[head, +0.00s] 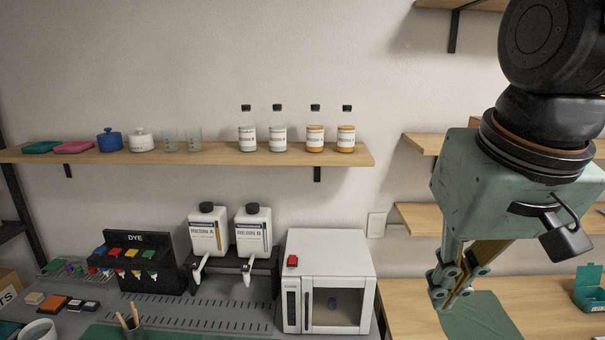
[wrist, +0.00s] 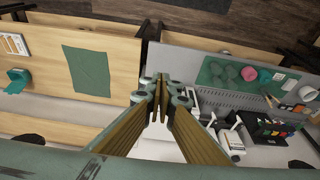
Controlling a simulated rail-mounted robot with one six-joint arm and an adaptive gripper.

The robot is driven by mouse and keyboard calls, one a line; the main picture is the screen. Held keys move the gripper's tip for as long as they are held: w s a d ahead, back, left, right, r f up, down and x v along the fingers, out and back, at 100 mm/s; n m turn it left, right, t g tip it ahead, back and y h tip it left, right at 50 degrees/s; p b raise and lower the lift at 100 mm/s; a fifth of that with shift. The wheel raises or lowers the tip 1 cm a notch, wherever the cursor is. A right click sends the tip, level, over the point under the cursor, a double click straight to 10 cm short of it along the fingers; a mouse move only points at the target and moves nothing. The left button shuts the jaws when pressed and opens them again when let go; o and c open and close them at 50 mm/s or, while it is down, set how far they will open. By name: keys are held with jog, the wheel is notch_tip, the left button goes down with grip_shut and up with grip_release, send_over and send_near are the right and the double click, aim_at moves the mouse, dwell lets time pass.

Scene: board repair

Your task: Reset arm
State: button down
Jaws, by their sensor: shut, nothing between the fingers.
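My gripper (head: 449,297) hangs at the right of the head view, in front of a wooden bench. Its fingers point down and are shut with nothing between them. In the wrist view my gripper (wrist: 159,80) shows at the centre, its two fingertips together. It is in the air, apart from the things around it. A green mat (wrist: 87,70) lies on the wooden bench left of the fingers in the wrist view.
A wooden shelf (head: 220,156) holds bottles, beakers and jars. Below it stand a white oven (head: 330,262) with a red button, two resin jugs (head: 208,230) and a black dye rack (head: 143,258). A teal box (head: 588,290) sits at the far right.

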jog(key=s+d+f+b, duration=0.1)
jog(key=s+f, duration=0.3)
jog(key=s, duration=0.6)
jog(key=shift+d+b, duration=0.15)
jog(key=shift+b, duration=0.35)
jog(key=c, duration=3.5)
grip_release()
